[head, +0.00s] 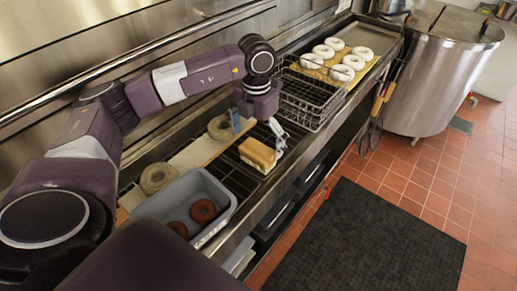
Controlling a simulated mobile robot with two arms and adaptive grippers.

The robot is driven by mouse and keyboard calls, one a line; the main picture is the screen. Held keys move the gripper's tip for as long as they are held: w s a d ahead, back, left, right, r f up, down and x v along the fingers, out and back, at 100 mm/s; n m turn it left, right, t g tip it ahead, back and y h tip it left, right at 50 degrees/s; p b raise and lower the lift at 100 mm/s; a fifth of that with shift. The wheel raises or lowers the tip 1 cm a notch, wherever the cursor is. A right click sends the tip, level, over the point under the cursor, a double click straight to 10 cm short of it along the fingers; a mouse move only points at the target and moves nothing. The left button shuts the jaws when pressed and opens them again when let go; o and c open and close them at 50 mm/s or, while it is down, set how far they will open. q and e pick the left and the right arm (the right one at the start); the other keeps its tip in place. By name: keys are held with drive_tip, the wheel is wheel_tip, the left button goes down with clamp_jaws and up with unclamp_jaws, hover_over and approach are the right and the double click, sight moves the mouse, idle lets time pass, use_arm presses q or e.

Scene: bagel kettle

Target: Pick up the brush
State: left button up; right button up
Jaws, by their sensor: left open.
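A block-shaped tan thing with a paler band, which looks like the brush (257,155), lies on the dark rack of the counter in the head view. My left gripper (257,130) is just above and behind it, pointing down, with its fingers spread apart. Nothing shows between the fingers. I cannot tell whether a fingertip touches the brush. My right gripper is not in view.
A grey bin (222,190) with brown rings stands nearer me. Grey rings lie on a pale board (190,157) beside the brush. A wire basket (310,98) stands just beyond, before a tray of white rings (385,62). A steel kettle (440,75) stands at the far end.

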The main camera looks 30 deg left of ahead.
sight(259, 149)
use_arm(q)
drive_tip(key=shift+d+f+p, duration=0.1)
drive_tip(key=shift+f+p, duration=0.4)
drive_tip(key=shift+f, duration=0.25)
drive_tip(key=shift+w+f+p, duration=0.4)
drive_tip(key=shift+f, duration=0.35)
drive_tip(key=f, duration=0.2)
drive_tip(key=shift+w+f+p, duration=0.3)
drive_tip(key=shift+p, duration=0.05)
drive_tip(key=shift+f, duration=0.25)
drive_tip(key=c, duration=0.9)
drive_tip(key=shift+c, duration=2)
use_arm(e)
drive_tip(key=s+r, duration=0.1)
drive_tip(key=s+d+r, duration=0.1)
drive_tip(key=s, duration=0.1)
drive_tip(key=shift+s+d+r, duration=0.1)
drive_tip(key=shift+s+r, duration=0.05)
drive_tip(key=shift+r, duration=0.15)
